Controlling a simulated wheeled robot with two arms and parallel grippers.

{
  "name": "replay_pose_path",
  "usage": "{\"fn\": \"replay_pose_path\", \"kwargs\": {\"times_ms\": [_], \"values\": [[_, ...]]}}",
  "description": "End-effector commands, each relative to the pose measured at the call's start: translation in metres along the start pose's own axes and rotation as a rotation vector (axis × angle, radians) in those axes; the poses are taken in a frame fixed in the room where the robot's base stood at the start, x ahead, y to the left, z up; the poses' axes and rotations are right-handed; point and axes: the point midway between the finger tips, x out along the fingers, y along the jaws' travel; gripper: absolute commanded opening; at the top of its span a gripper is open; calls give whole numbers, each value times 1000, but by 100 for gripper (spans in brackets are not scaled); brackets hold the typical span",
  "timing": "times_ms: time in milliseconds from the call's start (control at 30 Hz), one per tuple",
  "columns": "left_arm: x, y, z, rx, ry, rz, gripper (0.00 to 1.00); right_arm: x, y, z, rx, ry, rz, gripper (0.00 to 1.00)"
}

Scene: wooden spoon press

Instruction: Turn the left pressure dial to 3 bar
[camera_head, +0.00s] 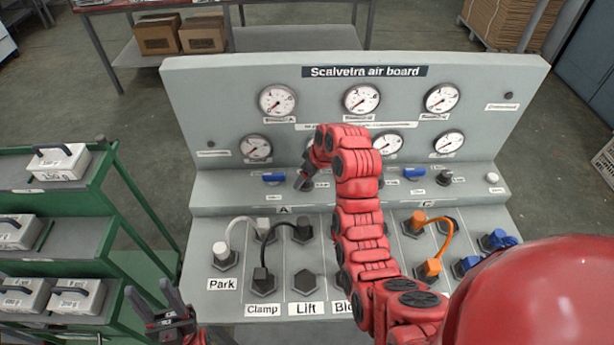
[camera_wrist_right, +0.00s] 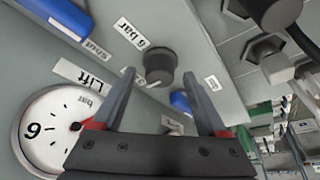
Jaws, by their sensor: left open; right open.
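The left pressure dial (camera_wrist_right: 160,66) is a dark round knob on the grey board (camera_head: 350,72). In the wrist view it stands just beyond and between my right gripper's fingertips (camera_wrist_right: 160,74), with a "6 bar" label (camera_wrist_right: 131,32) beside it. A second small label (camera_wrist_right: 213,83) is too small to read surely. My right gripper is open; whether its fingers touch the knob I cannot tell. In the head view my right arm reaches across, and its gripper (camera_head: 306,177) partly hides the dial. My left gripper (camera_head: 151,291) is open and empty at the lower left, apart from the board.
Blue handles (camera_head: 273,178) sit beside the dial. Several gauges (camera_head: 278,101) are above, one partly hidden by my arm. Below are hoses, such as the black one (camera_head: 268,247) and the orange one (camera_head: 446,246). A green shelf (camera_head: 100,205) stands left.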

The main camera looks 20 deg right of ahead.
Motion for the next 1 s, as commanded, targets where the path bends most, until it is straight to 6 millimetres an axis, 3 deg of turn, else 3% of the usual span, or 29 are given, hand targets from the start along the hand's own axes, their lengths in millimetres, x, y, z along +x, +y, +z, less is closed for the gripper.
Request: {"fn": "replay_pose_path", "kwargs": {"times_ms": [267, 800, 1000], "values": [[16, -1, -3, 0, 0, 0, 50, -14, 1, -2, 1, 1, 3, 76], [125, -6, -21, 0, 0, 0, 50, -112, 1, -4, 0, -1, 4, 76], [155, -8, -26, 0, 0, 0, 50, -150, 1, -3, -1, -1, 5, 76]]}}
